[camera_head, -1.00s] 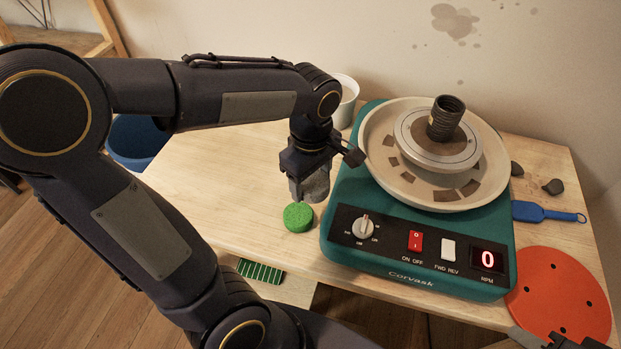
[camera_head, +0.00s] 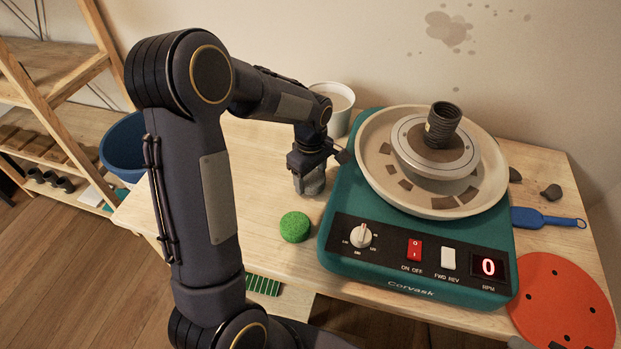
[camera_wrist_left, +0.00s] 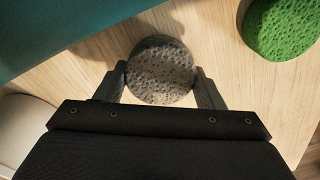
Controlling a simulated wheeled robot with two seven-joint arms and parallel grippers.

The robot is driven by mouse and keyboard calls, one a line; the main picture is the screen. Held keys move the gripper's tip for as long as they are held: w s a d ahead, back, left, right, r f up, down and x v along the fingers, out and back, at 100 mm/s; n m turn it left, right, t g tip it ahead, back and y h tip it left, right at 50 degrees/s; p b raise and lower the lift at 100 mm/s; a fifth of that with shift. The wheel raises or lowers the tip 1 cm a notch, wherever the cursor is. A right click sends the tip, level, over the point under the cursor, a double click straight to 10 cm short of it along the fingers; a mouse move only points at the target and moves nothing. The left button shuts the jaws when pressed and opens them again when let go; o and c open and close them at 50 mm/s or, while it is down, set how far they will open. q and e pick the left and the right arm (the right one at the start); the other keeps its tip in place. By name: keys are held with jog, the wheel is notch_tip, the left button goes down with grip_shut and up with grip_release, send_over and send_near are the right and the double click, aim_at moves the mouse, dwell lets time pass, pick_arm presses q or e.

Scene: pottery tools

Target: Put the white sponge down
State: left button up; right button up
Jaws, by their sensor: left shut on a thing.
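The white sponge (camera_wrist_left: 161,71) looks round, porous and greyish in the left wrist view, with a finger on each side of it. My left gripper (camera_wrist_left: 165,83) is shut on it. In the head view my left gripper (camera_head: 309,182) points down at the table left of the teal pottery wheel, behind the green sponge. The held sponge is hard to tell from the fingers there. I cannot tell whether its underside touches the table. Only dark slivers that may be my right gripper show at the bottom right edge of the head view.
A round green sponge (camera_head: 295,227) lies nearby and also shows in the left wrist view (camera_wrist_left: 284,27). The pottery wheel (camera_head: 340,205) stands close on the right. A whitish pot (camera_head: 337,112) stands behind the gripper. Bare wooden table (camera_head: 262,165) lies to the left.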

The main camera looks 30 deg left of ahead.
pick_arm(q)
jog(key=shift+f, duration=0.4)
jog(key=shift+f, duration=0.25)
jog(key=o, duration=0.7)
jog(key=shift+r, duration=0.15)
